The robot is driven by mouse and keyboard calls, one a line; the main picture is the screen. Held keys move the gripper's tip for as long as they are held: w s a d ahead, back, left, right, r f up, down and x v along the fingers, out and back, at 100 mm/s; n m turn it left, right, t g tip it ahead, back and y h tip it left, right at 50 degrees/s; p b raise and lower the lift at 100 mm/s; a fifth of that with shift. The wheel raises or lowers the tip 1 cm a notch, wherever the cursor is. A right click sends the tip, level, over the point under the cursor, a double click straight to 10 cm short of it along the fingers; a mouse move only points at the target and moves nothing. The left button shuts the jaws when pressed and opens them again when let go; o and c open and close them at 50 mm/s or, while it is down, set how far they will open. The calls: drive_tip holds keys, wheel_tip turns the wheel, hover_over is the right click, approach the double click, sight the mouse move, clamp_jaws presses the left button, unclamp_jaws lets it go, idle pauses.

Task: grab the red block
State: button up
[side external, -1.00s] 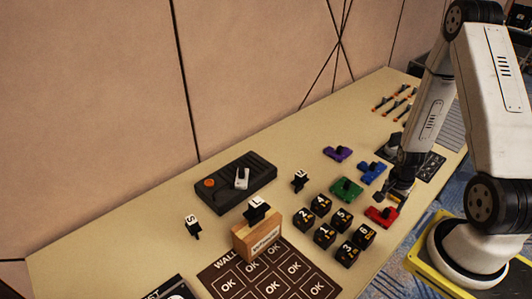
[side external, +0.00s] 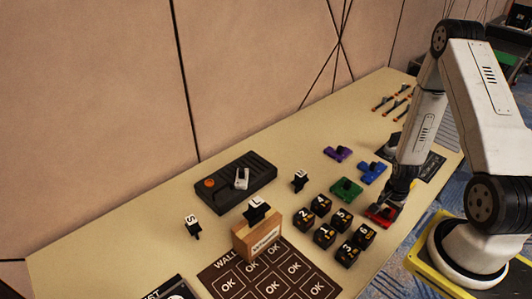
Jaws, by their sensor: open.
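The red block (side external: 378,218) lies on the table at the right, beside the black numbered cubes and near the table's front edge. My gripper (side external: 391,204) is low over the red block, pointing down, and covers its upper part. The jaws are open. From this side I cannot tell whether the fingers stand around the block or touch it.
Several black numbered cubes (side external: 324,236) stand just left of the red block. Green (side external: 345,189), blue (side external: 372,172) and purple (side external: 338,153) blocks lie behind it. A wooden holder (side external: 257,238), a dark console (side external: 236,182) and an OK board (side external: 270,278) are further left.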

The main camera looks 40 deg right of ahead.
sight(388, 210)
clamp_jaws()
drive_tip(key=shift+r, duration=0.15)
idle(0.4)
drive_tip(key=shift+r, duration=4.85)
